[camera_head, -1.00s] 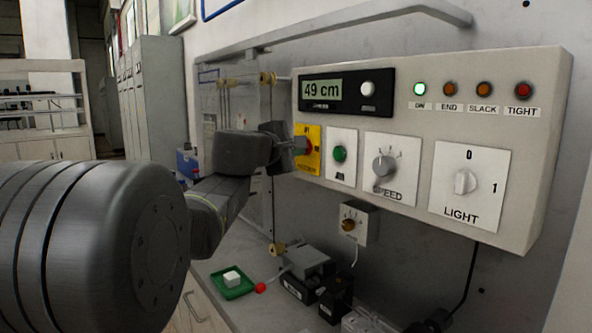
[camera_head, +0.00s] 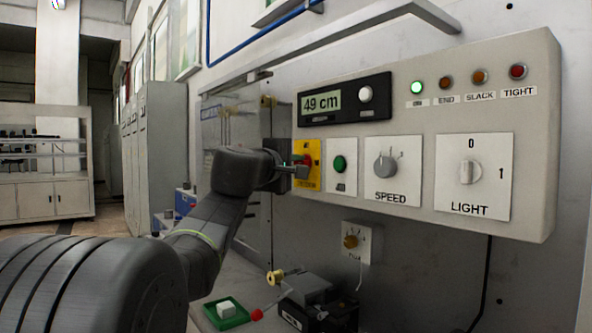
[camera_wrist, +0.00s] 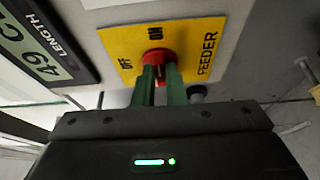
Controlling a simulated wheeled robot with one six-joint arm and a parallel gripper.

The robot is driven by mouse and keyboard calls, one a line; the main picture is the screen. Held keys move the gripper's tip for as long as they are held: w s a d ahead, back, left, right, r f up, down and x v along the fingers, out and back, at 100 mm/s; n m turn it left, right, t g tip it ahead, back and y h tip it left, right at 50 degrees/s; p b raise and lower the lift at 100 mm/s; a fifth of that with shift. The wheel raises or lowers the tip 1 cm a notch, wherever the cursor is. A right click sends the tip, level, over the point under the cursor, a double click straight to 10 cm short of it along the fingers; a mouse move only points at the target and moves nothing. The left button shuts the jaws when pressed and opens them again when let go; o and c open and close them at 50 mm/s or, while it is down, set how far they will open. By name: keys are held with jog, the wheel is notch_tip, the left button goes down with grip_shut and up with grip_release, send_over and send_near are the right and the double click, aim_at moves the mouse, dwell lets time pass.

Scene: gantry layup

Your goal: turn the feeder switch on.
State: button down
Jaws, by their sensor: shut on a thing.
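The feeder switch is a red knob (camera_wrist: 158,57) on a yellow plate (camera_wrist: 190,38) marked OFF, ON and FEEDER. In the wrist view OFF is to the knob's left and ON just above it. My gripper (camera_wrist: 158,75) is shut on the knob, a finger on each side. The fingers hide part of the knob, so I cannot tell exactly which mark it points to. In the head view the yellow plate (camera_head: 314,150) is at the panel's left end, with my gripper (camera_head: 304,166) against the red knob.
The grey panel (camera_head: 412,125) also carries a length display (camera_head: 320,103), a green button (camera_head: 340,162), a speed knob (camera_head: 384,167), a light knob (camera_head: 470,172) and a row of lamps, the leftmost lit green (camera_head: 417,87). A small box with a knob (camera_head: 352,242) is below. A green tray (camera_head: 226,318) is lower left.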

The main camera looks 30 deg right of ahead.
jog(key=shift+f, duration=0.1)
jog(key=c, duration=1.5)
grip_release()
jog(key=v, duration=1.4)
jog(key=shift+d+b, duration=0.1)
jog(key=shift+b, duration=0.3)
jog(key=shift+d, duration=0.1)
jog(key=p+x, duration=0.1)
jog(key=x, duration=1.2)
jog(key=shift+w+d, duration=0.25)
jog(key=shift+d, duration=0.05)
jog(key=shift+a, duration=0.1)
